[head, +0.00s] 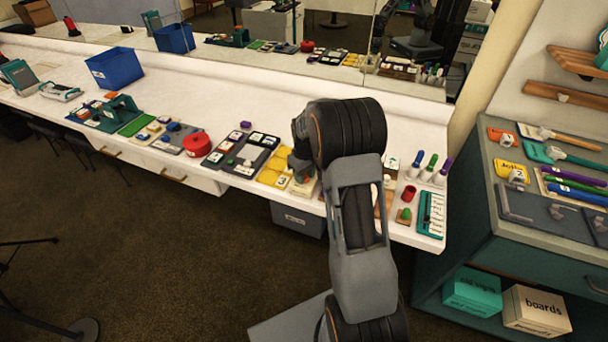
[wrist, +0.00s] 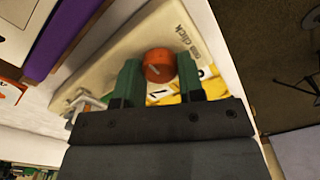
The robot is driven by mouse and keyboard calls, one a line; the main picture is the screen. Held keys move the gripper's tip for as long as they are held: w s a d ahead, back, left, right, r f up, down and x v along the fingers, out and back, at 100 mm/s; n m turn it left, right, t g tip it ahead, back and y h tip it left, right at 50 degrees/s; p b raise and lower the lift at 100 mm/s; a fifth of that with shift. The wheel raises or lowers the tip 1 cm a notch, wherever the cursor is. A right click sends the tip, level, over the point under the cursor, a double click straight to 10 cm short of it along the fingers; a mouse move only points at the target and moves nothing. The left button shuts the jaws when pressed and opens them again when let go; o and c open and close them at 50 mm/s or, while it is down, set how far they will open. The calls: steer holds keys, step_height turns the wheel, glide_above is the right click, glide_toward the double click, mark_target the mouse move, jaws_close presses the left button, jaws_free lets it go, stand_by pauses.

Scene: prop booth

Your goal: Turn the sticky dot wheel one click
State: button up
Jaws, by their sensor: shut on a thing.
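The sticky dot wheel is a cream board (wrist: 104,68) with a round orange knob (wrist: 158,55) that has a pale pointer mark. Printed text on the board includes "click", and yellow patches show near the knob. In the wrist view my gripper (wrist: 159,68) has its green fingers on both sides of the knob, shut on it. In the head view my gripper (head: 300,165) is down at the cream board (head: 302,188) near the counter's front edge. My arm hides part of the counter there.
Yellow numbered pieces (head: 270,177) and a dark tray (head: 243,158) lie left of the gripper. A red round thing (head: 197,143) is farther left. The counter behind is mostly clear.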

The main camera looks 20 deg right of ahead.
steer(key=o, duration=0.9)
steer(key=shift+r, duration=0.1)
step_height(320, 180, up, 14)
steer(key=shift+d+f, duration=0.1)
steer(key=shift+f, duration=0.1)
stand_by(0.4)
